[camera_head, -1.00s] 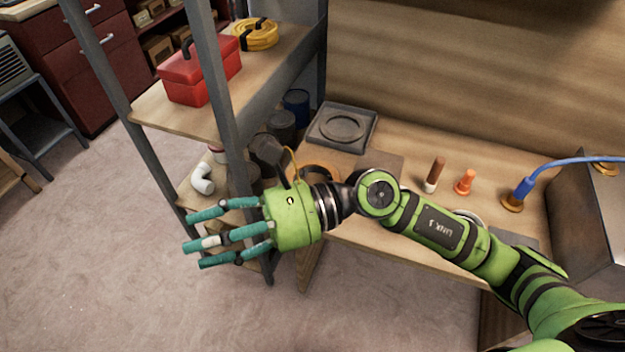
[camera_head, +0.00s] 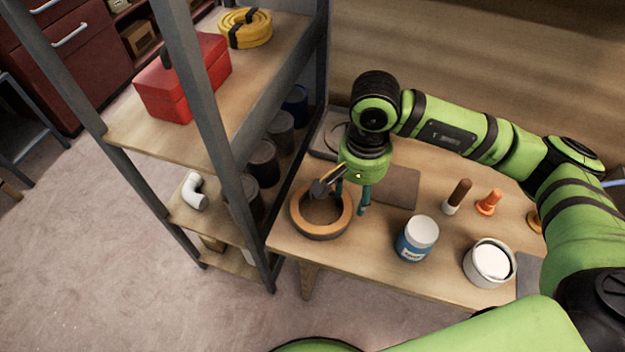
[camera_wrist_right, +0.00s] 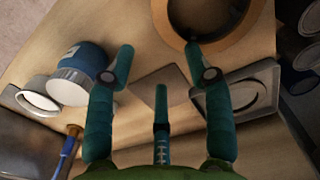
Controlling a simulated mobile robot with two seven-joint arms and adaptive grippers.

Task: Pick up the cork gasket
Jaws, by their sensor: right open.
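The cork gasket, a thick tan ring (camera_head: 322,231) with a darker side, lies flat at the left end of the wooden bench. It also shows at the top of the right wrist view (camera_wrist_right: 238,46), partly cut off. My right gripper (camera_head: 352,199) points down at the ring's right edge, open and empty. In the wrist view its teal fingers (camera_wrist_right: 158,54) are spread; one fingertip overlaps the ring's rim, the other is off to its side. I cannot tell whether a finger touches the ring. My left gripper is out of view.
A blue jar with a white lid (camera_head: 415,242), an open white tub (camera_head: 489,264), a brown-handled tool (camera_head: 458,197) and an orange plug (camera_head: 489,203) stand to the right. A square grey tray (camera_head: 330,133) is behind. A metal shelf post (camera_head: 247,225) rises close on the left.

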